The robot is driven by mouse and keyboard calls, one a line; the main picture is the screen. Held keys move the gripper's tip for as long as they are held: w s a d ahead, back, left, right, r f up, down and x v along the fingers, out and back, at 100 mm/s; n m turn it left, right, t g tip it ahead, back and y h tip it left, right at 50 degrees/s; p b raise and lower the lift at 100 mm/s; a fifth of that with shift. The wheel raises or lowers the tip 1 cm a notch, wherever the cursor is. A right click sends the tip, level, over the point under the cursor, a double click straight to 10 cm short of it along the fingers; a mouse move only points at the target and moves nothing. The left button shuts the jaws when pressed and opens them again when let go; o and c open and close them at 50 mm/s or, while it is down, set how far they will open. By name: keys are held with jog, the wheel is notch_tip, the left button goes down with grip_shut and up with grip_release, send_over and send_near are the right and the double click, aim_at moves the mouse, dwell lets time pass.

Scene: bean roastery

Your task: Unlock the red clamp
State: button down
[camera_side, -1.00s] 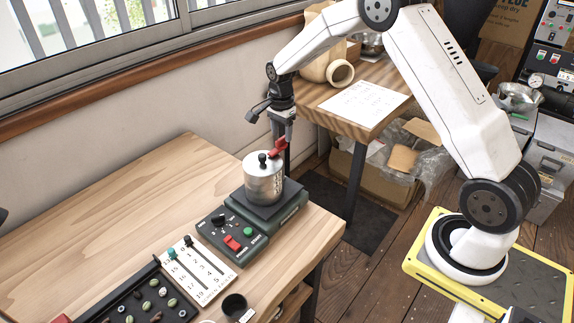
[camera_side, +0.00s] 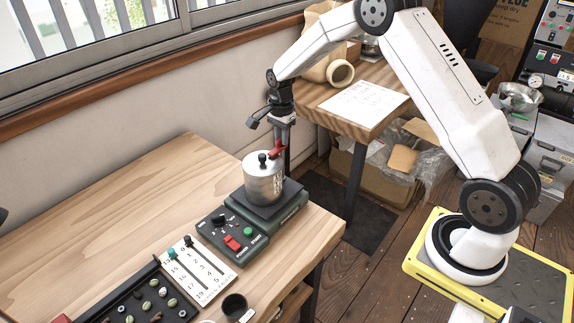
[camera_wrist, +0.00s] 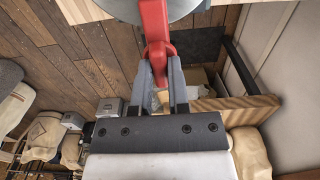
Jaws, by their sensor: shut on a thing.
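The red clamp (camera_side: 276,151) is on the side of the silver metal canister (camera_side: 263,184), near its top edge. The canister has a lid with a black knob and stands on a dark machine base (camera_side: 268,212). My gripper (camera_side: 283,150) points down beside the canister. In the wrist view my gripper's two grey fingers (camera_wrist: 162,80) are shut on the red clamp (camera_wrist: 154,32), one on each side of its lower end. The canister's rim (camera_wrist: 180,8) shows at the top of the wrist view. The clamp's catch is too small to make out.
A control panel with a red switch (camera_side: 233,243) and a green button sits in front of the base. A numbered slider board (camera_side: 198,271) and a sample tray (camera_side: 150,300) lie to the left. The table's back left is clear.

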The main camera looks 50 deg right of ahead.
jog(key=shift+n, duration=0.4)
jog(key=n, duration=0.8)
jog(key=shift+n, duration=0.4)
jog(key=n, duration=0.4)
jog(key=shift+n, duration=2.2)
jog(key=c, duration=0.6)
grip_release()
